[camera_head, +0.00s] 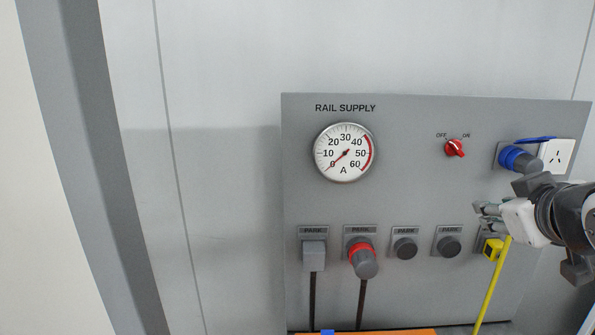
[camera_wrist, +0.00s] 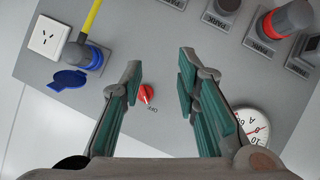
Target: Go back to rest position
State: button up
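My gripper (camera_head: 487,210) shows at the right of the head view, in front of the grey panel (camera_head: 400,207). In the wrist view my gripper (camera_wrist: 160,66) is open, its two green-padded fingers apart with nothing between the tips. The red switch (camera_wrist: 146,93) shows beyond the fingers on the panel, not touched. A blue-collared connector (camera_head: 515,158) sits in the panel above my gripper. In the wrist view a yellow cable (camera_wrist: 91,17) runs to this connector (camera_wrist: 93,57). The gripper hides part of the cable in the head view.
A gauge (camera_head: 344,153) reads near 0. Below it are a grey plug (camera_head: 314,254), a red-collared plug (camera_head: 362,258), dark round caps (camera_head: 405,249) and a yellow piece (camera_head: 493,249). A white socket (camera_head: 557,154) is at right. Bare wall (camera_head: 215,160) lies left.

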jog(key=s+a+f+m+g+y, duration=0.1)
jog(key=s+a+f+g, duration=0.2)
jog(key=s+a, duration=0.3)
jog(key=s+a+f+m+g+y, duration=0.1)
jog(key=s+a+f+g+y, duration=0.1)
jog(key=s+a, duration=0.5)
jog(key=shift+s+f+m+g, duration=0.3)
jog(key=shift+s+f+g, duration=0.15)
jog(key=shift+s+g, duration=0.7)
